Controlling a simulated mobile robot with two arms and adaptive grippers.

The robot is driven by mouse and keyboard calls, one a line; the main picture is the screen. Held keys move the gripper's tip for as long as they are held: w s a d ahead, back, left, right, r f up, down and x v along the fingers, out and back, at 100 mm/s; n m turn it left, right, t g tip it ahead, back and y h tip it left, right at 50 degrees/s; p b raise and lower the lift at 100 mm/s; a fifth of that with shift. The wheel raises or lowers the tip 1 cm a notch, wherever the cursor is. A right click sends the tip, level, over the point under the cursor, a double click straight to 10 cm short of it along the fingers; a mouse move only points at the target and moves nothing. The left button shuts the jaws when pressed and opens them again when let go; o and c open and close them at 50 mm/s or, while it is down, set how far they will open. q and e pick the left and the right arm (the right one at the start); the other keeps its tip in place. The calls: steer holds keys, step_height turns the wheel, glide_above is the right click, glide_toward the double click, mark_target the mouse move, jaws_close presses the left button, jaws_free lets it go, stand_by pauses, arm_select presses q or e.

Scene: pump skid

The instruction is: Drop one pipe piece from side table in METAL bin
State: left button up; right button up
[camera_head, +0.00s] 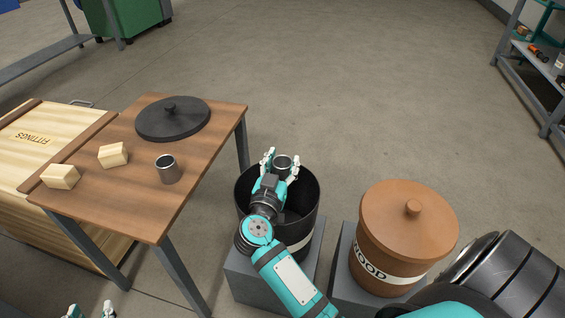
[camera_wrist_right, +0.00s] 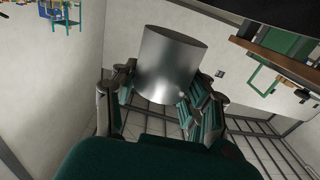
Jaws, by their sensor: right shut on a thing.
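My right gripper (camera_head: 281,166) is shut on a grey metal pipe piece (camera_head: 284,161) over the open black bin (camera_head: 311,213). The pipe piece also shows between the fingers in the right wrist view (camera_wrist_right: 166,68). My arm covers part of the bin's opening, and no label can be read on it. Another grey pipe piece (camera_head: 167,171) stands upright on the brown side table (camera_head: 165,212). The tips of my left gripper (camera_head: 91,311) show at the bottom left edge, apart and with nothing between them.
A round dark lid (camera_head: 172,119) and two pale wooden blocks (camera_head: 113,155) lie on the side table. A lidded brown bin (camera_head: 405,235), its label partly hidden, stands right of the black bin. A wooden crate marked FITTINGS (camera_head: 38,137) is at the left. Open floor lies beyond.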

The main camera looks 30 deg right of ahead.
mark_target(280, 170)
stand_by(0.3)
steer(key=o, duration=1.3)
steer(key=v, duration=0.6)
steer(key=shift+v, duration=0.75)
